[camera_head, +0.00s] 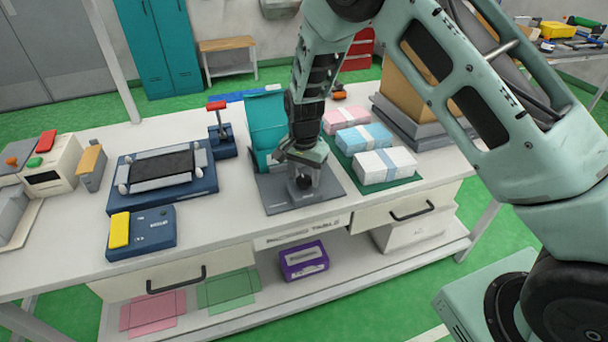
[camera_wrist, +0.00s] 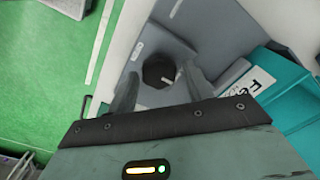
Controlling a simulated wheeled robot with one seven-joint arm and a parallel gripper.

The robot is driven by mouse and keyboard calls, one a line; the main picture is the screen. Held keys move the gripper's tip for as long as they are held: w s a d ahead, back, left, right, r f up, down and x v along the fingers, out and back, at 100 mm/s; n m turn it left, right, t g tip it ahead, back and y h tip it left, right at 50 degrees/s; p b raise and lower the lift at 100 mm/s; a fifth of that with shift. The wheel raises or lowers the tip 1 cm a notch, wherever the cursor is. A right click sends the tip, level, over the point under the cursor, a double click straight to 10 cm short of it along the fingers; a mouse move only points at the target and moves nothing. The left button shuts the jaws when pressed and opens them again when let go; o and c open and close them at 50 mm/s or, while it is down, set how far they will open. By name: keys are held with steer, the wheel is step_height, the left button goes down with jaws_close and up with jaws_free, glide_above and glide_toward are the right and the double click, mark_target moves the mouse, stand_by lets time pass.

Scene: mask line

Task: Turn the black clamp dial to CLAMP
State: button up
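The black clamp dial (camera_wrist: 158,71) is a round knob with a light pointer mark, on a grey base plate (camera_wrist: 196,35) in the wrist view. In the head view the dial (camera_head: 303,182) shows at the front of the grey base (camera_head: 325,193), on the white table. My gripper (camera_wrist: 160,82) is open, with one finger to each side of the dial and visible gaps between. In the head view my gripper (camera_head: 302,165) points down just above the dial. The CLAMP lettering is not readable in either view.
A teal housing (camera_head: 265,120) stands behind the dial; its labelled side (camera_wrist: 285,100) is to the right in the wrist view. Wrapped mask packs (camera_head: 384,166) lie to the right on a green mat. A blue press fixture (camera_head: 165,175) stands to the left.

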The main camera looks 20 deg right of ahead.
mark_target(304, 178)
steer(key=shift+o, duration=0.2)
step_height(304, 178, up, 17)
steer(key=b, duration=0.2)
steer(key=shift+r, duration=0.2)
stand_by(0.5)
